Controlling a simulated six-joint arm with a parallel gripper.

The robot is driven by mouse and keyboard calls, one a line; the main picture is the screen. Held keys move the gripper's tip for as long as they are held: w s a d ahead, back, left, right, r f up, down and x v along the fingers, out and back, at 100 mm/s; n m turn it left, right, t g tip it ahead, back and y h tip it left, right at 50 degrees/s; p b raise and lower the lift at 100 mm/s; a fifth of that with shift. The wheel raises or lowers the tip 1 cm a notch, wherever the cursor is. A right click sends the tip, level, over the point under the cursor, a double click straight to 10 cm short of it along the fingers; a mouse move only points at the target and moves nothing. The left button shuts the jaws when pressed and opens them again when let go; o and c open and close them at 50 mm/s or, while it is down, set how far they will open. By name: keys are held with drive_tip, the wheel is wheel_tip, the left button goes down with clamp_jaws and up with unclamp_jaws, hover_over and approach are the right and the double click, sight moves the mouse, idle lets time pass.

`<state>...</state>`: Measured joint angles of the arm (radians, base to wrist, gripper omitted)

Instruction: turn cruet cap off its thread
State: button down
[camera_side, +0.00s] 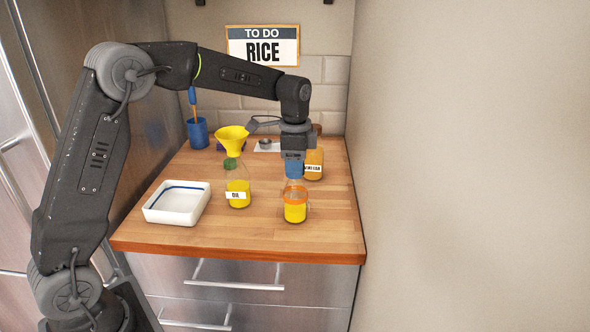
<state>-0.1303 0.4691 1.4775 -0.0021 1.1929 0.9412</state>
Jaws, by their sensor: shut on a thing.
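My gripper (293,157) points straight down at the right middle of the counter. It is shut on a blue piece (293,170) that looks like the cruet cap. Directly below is a small clear glass vessel (296,212), upright, with yellow liquid and an orange band; it looks like the cruet. I cannot tell whether the cap still touches its neck. To the left stands a clear bottle labelled OIL (238,187) with yellow liquid, with a green piece and a yellow funnel (232,139) above it.
A VINEGAR bottle (315,162) stands close behind my gripper, partly hidden. A white tray (177,214) with a blue line lies at the left. A blue cup (198,133) holding a brush stands at the back left. The front right of the wooden counter (335,235) is clear, beside a wall.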

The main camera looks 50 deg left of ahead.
drive_tip(key=n, duration=1)
drive_tip(key=shift+n, duration=0.4)
drive_tip(key=shift+r, duration=0.75)
drive_tip(key=shift+r, duration=2.3)
